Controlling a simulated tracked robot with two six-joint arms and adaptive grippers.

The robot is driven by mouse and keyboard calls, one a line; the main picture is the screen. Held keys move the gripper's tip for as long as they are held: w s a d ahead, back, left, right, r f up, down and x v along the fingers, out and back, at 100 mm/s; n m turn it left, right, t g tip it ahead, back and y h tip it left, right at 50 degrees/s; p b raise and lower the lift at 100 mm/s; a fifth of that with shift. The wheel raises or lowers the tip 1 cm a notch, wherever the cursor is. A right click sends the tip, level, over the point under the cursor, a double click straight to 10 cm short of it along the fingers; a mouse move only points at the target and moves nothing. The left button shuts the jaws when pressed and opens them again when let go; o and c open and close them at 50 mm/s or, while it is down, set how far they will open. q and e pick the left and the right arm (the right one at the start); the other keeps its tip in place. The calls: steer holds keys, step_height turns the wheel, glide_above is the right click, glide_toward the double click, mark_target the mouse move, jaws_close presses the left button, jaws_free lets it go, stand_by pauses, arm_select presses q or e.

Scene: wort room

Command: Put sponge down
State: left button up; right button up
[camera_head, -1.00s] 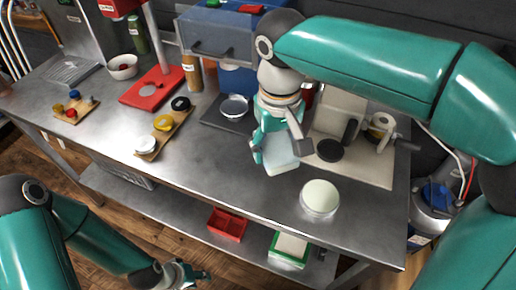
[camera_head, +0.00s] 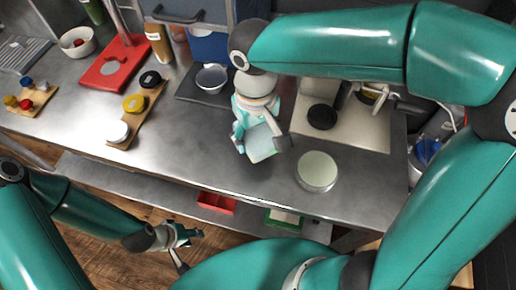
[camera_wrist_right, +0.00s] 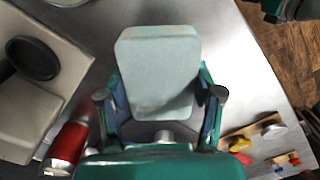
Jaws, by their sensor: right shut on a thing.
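A pale green-white sponge (camera_head: 262,143) is held by my right gripper (camera_head: 258,137) over the metal counter (camera_head: 190,150), left of a round pale-topped container. In the right wrist view the sponge (camera_wrist_right: 158,70) shows as a rounded block, with the two fingers of my right gripper (camera_wrist_right: 160,98) shut on its sides. I cannot tell whether its underside touches the counter. My left gripper (camera_head: 190,248) is in front of the counter, low over the floor; its fingers look apart and empty.
The round container (camera_head: 316,171) stands right of the sponge. A beige machine with a black disc (camera_head: 322,117) is behind it. A metal bowl (camera_head: 211,79) on a dark plate and a wooden board with jars (camera_head: 134,104) stand left. Counter left of the sponge is bare.

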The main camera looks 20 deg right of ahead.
mark_target(256, 134)
steer(key=shift+f, duration=3.3)
steer(key=shift+f, duration=0.1)
steer(key=o, duration=1.2)
step_height(256, 134, up, 12)
steer(key=shift+r, duration=0.15)
